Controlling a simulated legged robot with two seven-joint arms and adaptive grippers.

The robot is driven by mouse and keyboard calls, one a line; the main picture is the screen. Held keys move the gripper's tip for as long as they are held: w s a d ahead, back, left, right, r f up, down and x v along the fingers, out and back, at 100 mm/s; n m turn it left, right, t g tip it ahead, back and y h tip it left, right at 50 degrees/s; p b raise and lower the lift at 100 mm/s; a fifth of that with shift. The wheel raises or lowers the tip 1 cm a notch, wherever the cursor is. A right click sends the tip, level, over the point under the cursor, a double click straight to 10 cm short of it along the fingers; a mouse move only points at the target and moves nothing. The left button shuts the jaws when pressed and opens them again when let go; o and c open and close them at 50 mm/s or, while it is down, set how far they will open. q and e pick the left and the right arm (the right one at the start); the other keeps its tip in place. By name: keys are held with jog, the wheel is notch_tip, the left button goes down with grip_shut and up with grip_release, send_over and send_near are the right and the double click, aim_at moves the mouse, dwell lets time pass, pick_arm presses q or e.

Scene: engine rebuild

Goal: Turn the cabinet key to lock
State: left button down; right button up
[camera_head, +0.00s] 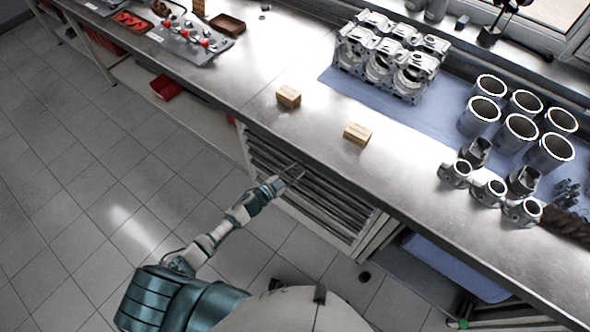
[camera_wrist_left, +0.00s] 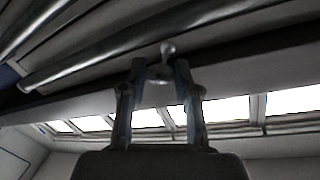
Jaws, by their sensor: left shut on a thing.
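The grey drawer cabinet (camera_head: 325,205) stands under the workbench, its front full of shallow drawers. My left gripper (camera_head: 293,173) is at the upper part of this front, just below the bench edge. In the left wrist view, the fingertips of my left gripper (camera_wrist_left: 158,72) are on either side of a small metal key (camera_wrist_left: 166,50) with a rounded end, and are shut on it. The lock itself is hidden, and the key's turn angle cannot be told. In the head view the key is too small to make out. My right gripper is not in view.
The steel bench top (camera_head: 410,205) overhangs the cabinet. Two small wooden blocks (camera_head: 288,96) (camera_head: 357,134) lie near its front edge. An engine block (camera_head: 390,62), several cylinder liners (camera_head: 519,131) and pistons stand farther back. A red bin (camera_head: 166,87) sits on the lower shelf. The tiled floor is clear.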

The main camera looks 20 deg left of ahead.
pick_arm(q)
jog(key=shift+s+d+m+y+p, duration=0.1)
jog(key=shift+m+y+p, duration=0.6)
jog(key=shift+m, duration=1.95)
jog(key=shift+s+d+m+y+p, duration=0.1)
jog(key=shift+m+y+p, duration=0.6)
jog(key=shift+m, duration=1.95)
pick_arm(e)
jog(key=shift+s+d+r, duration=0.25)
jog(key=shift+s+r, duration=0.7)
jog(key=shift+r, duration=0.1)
pick_arm(q)
jog(key=shift+f, duration=0.1)
jog(key=c, duration=0.8)
grip_release()
jog(key=shift+c, duration=0.2)
jog(key=shift+a+r, duration=0.1)
jog(key=shift+r, duration=0.1)
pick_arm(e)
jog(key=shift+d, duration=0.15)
